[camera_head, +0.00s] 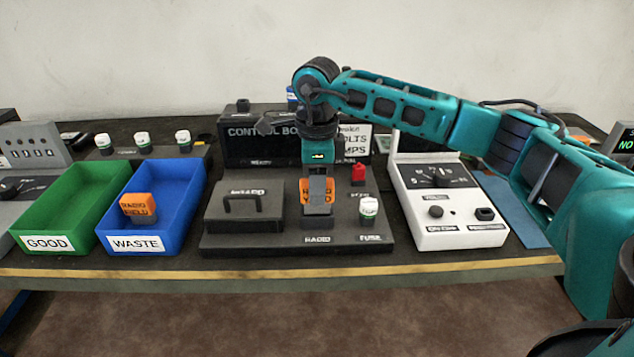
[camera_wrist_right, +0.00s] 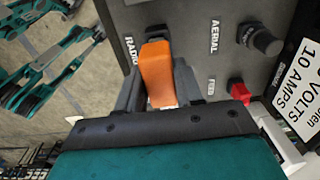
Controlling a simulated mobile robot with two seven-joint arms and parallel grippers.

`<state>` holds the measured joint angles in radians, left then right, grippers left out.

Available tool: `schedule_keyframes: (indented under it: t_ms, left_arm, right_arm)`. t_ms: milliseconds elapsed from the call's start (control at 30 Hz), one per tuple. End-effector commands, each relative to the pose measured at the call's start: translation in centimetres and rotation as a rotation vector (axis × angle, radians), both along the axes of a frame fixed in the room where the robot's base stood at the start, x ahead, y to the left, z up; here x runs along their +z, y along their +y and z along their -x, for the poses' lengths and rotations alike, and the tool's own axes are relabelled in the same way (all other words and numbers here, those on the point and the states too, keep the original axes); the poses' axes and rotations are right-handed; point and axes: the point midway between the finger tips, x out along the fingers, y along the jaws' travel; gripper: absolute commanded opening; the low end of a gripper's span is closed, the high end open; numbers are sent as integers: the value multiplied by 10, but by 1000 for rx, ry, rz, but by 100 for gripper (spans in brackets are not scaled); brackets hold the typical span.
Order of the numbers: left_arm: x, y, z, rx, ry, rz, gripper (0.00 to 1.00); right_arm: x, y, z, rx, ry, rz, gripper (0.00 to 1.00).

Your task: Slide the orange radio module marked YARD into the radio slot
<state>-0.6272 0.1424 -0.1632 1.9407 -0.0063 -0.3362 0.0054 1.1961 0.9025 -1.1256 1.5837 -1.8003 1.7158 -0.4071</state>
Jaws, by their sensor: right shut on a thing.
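The orange radio module marked RADIO YARD (camera_head: 317,190) stands over the radio position of the dark control board (camera_head: 272,243), just behind the RADIO label (camera_head: 317,239). My right gripper (camera_head: 318,200) points down from above and is shut on it. In the right wrist view the orange module (camera_wrist_right: 157,72) sits between the two grey fingers, near the RADIO label (camera_wrist_right: 131,50). The radio slot is hidden under the module and fingers, so I cannot tell how deep the module sits. My left gripper is not in view.
An orange module marked RADIO FIELD (camera_head: 138,206) lies in the blue WASTE bin (camera_head: 182,216). The green GOOD bin (camera_head: 85,216) is empty. On the board are a lidded block with a handle (camera_head: 243,199), a white-capped fuse (camera_head: 369,208) and a red part (camera_head: 358,174). A white meter (camera_head: 459,236) stands right.

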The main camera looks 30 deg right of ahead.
Motion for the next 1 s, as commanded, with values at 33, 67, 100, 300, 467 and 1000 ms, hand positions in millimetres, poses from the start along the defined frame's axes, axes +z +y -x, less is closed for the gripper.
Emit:
schedule_keyframes:
  t_ms: [33, 67, 100, 300, 467, 1000]
  left_arm:
    - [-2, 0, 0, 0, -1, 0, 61]
    - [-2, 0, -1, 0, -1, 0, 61]
    - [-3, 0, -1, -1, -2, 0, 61]
    - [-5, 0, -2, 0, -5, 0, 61]
    - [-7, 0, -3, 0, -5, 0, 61]
    - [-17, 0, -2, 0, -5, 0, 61]
  right_arm:
    - [-2, 0, 0, 0, 0, 0, 0]
    - [-3, 0, 0, 0, 0, 0, 0]
    - [-4, 0, 0, 0, 0, 0, 0]
    - [-9, 0, 0, 0, 0, 0, 0]
    - [-13, 0, 0, 0, 0, 0, 0]
    - [-26, 0, 0, 0, -1, -1, 0]
